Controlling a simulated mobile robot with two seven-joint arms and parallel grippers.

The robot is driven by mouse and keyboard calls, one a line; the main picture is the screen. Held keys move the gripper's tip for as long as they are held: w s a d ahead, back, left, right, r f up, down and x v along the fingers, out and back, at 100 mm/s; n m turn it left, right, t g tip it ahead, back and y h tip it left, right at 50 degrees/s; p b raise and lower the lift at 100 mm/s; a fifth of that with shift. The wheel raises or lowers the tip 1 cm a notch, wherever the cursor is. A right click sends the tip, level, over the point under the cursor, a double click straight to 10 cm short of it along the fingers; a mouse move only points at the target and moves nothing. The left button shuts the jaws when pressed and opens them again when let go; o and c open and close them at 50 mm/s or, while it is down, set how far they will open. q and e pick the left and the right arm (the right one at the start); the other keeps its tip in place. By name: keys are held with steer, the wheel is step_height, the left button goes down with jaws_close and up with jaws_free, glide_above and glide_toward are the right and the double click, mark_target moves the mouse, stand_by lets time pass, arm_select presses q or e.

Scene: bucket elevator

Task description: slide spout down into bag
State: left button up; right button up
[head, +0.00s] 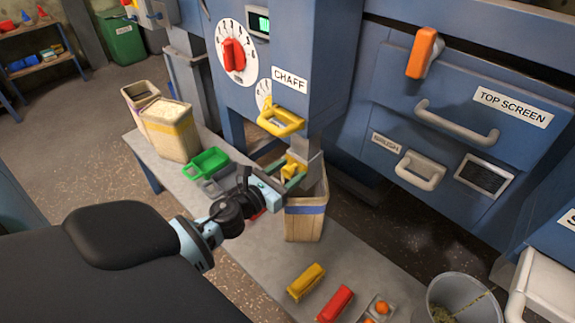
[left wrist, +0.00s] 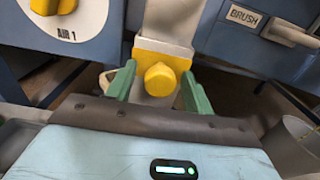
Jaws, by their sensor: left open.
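The grey metal spout (head: 308,150) hangs below the blue machine, with a yellow knob (head: 292,167) on its near side. The open-topped tan bag (head: 305,224) with a blue band stands upright on the bench under the spout. The spout's lower end is at the bag's mouth, partly hidden by my gripper; I cannot tell whether it is inside. My left gripper (head: 284,183) is at the knob. In the left wrist view, its green fingers (left wrist: 158,88) are open, one on each side of the yellow knob (left wrist: 160,79) on the spout (left wrist: 170,25). My right gripper is not in view.
A yellow CHAFF handle (head: 281,122) sticks out just above. Green (head: 208,163) and grey scoops lie left of my gripper. Yellow (head: 306,282) and red blocks lie in front, and a grey bucket (head: 462,298) stands at lower right.

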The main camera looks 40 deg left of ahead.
arm_select(q)
steer(key=shift+s, duration=0.2)
steer(key=s, duration=0.5)
steer(key=shift+s+a+b, duration=0.25)
steer(key=shift+s+b, duration=0.05)
steer(key=shift+b, duration=0.1)
steer(key=shift+s, duration=0.9)
